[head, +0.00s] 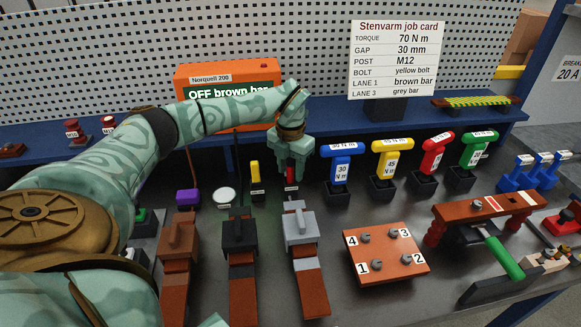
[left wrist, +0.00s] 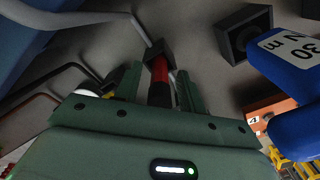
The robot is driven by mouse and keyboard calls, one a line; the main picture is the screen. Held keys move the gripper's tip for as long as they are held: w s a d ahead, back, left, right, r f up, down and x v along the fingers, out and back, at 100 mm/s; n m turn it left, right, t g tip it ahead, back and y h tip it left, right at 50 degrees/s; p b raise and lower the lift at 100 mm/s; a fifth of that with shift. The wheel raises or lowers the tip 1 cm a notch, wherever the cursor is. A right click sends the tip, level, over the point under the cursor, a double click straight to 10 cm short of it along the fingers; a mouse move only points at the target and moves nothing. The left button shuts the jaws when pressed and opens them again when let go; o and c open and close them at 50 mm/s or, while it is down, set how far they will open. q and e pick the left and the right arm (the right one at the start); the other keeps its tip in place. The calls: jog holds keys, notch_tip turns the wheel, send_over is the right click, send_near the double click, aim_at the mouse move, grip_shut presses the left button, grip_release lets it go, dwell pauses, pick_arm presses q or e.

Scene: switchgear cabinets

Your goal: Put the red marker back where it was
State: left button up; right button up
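The red marker (head: 290,175) stands upright at a small dark holder (head: 291,194) behind the grey-handled block. In the left wrist view the marker (left wrist: 161,72) shows red with a dark end towards me, and its far end is at the dark square holder (left wrist: 159,50). My left gripper (head: 291,178) points down over it, with one finger on each side. The left wrist view shows the fingers (left wrist: 162,92) apart, with narrow gaps beside the marker, so they look open around it. My right gripper is not in view.
A yellow marker (head: 255,172) stands left of the gripper. A blue T-handle tool (head: 342,160) stands close on the right, with yellow, red and green ones beyond. Handled blocks (head: 299,226) stand in front. An orange box (head: 228,78) and job card (head: 393,60) are behind.

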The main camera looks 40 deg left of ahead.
pick_arm(q)
notch_tip(320, 180, up, 16)
jog(key=p, duration=0.3)
jog(key=shift+d+r, duration=0.15)
jog(key=shift+d, duration=0.25)
jog(key=shift+s, duration=0.1)
